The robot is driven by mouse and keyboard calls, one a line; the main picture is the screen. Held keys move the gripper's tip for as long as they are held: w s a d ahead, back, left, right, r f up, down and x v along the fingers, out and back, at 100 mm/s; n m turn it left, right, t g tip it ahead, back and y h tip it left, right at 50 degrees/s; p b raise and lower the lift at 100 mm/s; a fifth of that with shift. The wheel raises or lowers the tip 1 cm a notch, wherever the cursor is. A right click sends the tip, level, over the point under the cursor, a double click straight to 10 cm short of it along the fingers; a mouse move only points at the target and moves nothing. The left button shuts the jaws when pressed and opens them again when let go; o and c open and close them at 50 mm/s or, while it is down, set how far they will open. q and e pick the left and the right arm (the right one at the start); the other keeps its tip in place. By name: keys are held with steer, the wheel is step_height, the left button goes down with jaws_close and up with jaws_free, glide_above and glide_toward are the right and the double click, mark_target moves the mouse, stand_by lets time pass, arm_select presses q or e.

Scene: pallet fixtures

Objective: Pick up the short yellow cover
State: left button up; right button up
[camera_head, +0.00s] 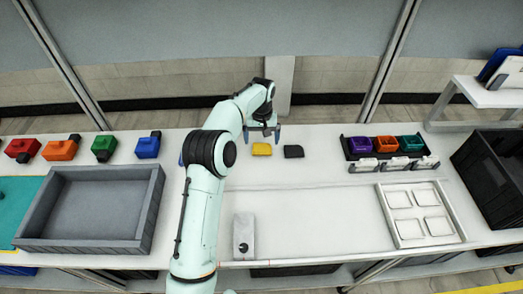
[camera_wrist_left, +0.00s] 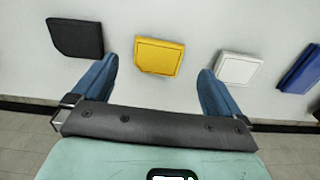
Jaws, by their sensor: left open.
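The short yellow cover (camera_head: 262,150) lies flat on the white table, near its back edge. In the left wrist view the yellow cover (camera_wrist_left: 159,55) appears as a squarish plate beyond and between the two blue fingertips. My left gripper (camera_head: 262,132) is open and empty, above the table just behind the yellow cover; its fingers also show in the left wrist view (camera_wrist_left: 157,75). A black cover (camera_head: 294,151) lies right of the yellow one. A white cover (camera_wrist_left: 235,68) and a blue cover (camera_wrist_left: 300,68) show in the left wrist view. My right gripper is not in view.
A grey bin (camera_head: 92,243) stands on the left, with red, orange, green and blue parts behind it. A black rack (camera_head: 347,150) of coloured parts and a white tray (camera_head: 438,241) stand on the right. A small grey device (camera_head: 244,240) stands near the front.

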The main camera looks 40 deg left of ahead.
mark_target(262, 151)
arm_select(q)
steer(key=shift+w+f, duration=0.1)
steer(key=shift+f, duration=2.9)
steer(key=c, duration=1)
